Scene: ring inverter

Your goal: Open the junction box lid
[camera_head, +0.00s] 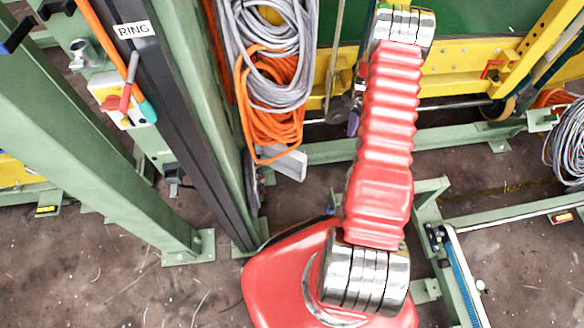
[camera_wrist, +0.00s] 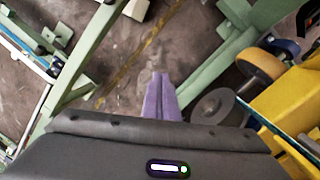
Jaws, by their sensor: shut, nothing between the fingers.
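My gripper (camera_wrist: 160,88) shows in the wrist view as two purple fingers pressed together, shut and empty, pointing out over the brown floor. In the head view my gripper is mostly hidden behind my red arm; only a small dark purple part (camera_head: 354,118) shows at the arm's left side. A grey and yellow box with a red part (camera_head: 118,100) is fixed near the green post at the upper left in the head view. I cannot tell whether it is the junction box. No lid can be made out for certain in either view, and my gripper touches nothing I can see.
Grey and orange cable coils (camera_head: 268,90) hang beside the dark post marked RING. A yellow beam (camera_head: 465,68) runs along the back. Green frame rails (camera_head: 500,215) stand at the right. In the wrist view a yellow machine part (camera_wrist: 290,110) and grey wheel (camera_wrist: 212,106) are right of my fingers.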

